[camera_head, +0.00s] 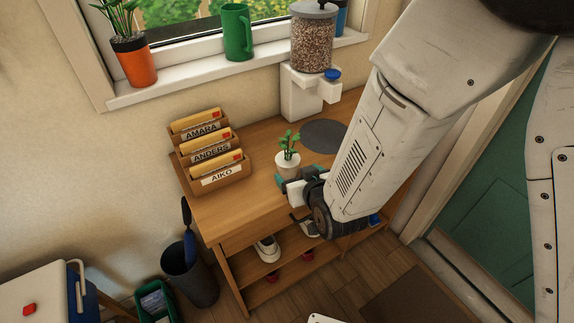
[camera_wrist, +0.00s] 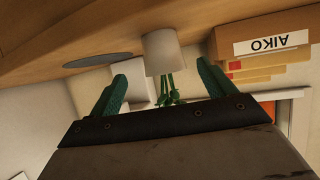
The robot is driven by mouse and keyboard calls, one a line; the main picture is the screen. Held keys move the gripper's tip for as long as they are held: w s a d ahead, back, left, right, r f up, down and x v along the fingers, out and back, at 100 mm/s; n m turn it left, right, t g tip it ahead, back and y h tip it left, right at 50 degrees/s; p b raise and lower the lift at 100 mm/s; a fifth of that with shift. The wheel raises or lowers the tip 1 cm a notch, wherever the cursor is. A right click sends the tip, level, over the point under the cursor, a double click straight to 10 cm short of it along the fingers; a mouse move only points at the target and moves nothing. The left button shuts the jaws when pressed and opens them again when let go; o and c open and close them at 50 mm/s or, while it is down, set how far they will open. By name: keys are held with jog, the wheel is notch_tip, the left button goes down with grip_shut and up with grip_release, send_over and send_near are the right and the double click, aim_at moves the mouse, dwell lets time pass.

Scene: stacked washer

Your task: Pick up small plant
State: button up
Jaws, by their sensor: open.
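The small plant (camera_head: 288,146) has green leaves and a white pot (camera_head: 287,166). It stands on the wooden table (camera_head: 255,205), right of the letter holder. My gripper (camera_head: 296,176) is open at the near side of the pot, its teal fingers low by it. In the wrist view, which is upside down, the white pot (camera_wrist: 163,52) shows between the two spread green fingers (camera_wrist: 163,80) of my gripper, centred and a little past the tips. Its leaves hang down in that picture, partly hidden by the gripper body. I cannot tell whether a finger touches the pot.
A letter holder (camera_head: 212,158) labelled AMARA, ANDERS and AIKO stands left of the plant. A dark round mat (camera_head: 323,134) lies behind it to the right. A dispenser (camera_head: 312,55) stands at the wall. Shoes (camera_head: 267,249) sit on the shelf below.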

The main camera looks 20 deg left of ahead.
aim_at(288, 165)
jog(key=x, duration=0.7)
jog(key=shift+w+a, duration=0.2)
jog(key=shift+a, duration=0.25)
jog(key=c, duration=1.1)
